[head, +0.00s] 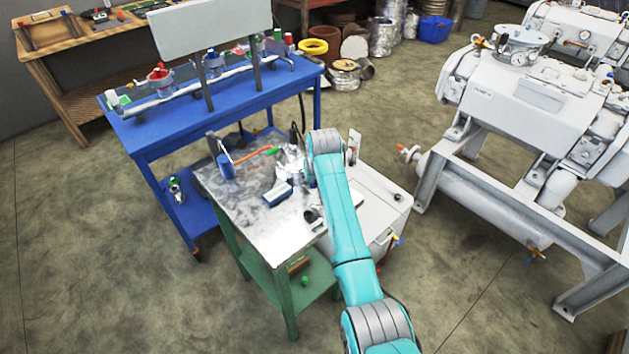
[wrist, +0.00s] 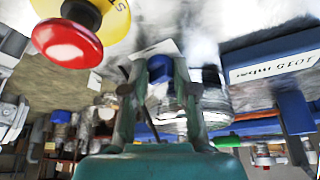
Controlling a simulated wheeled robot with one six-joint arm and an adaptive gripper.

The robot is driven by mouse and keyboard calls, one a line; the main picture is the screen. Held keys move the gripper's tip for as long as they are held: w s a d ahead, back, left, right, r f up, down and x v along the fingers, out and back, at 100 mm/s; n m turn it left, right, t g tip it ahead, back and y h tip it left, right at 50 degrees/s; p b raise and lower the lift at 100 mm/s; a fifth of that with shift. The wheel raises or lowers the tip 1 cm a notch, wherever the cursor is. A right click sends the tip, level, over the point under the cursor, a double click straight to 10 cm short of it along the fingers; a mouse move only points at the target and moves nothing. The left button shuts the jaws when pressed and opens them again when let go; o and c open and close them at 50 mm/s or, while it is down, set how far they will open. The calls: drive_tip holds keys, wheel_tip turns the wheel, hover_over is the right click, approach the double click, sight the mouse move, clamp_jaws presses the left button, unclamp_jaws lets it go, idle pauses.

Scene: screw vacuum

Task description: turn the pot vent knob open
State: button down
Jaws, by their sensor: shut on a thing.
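Shiny metal (wrist: 213,98) shows just right of the fingers. In the head view a shiny, silvery pot-like thing (head: 289,160) stands at the back of the metal-topped table (head: 240,206). My teal arm reaches over the table's right side and hides the gripper there.
A red button (wrist: 68,45) on a yellow collar is close by at upper left in the wrist view. A blue labelled box (wrist: 275,62) is at right. A blue bench (head: 165,140) stands behind the table. A large white machine (head: 520,90) stands at right.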

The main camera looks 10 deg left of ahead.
drive_tip(key=shift+s+a+m+h, duration=0.1)
drive_tip(key=shift+m+h, duration=0.3)
drive_tip(key=shift+m, duration=0.6)
drive_tip(key=shift+f, duration=0.1)
drive_tip(key=c, duration=0.9)
unclamp_jaws()
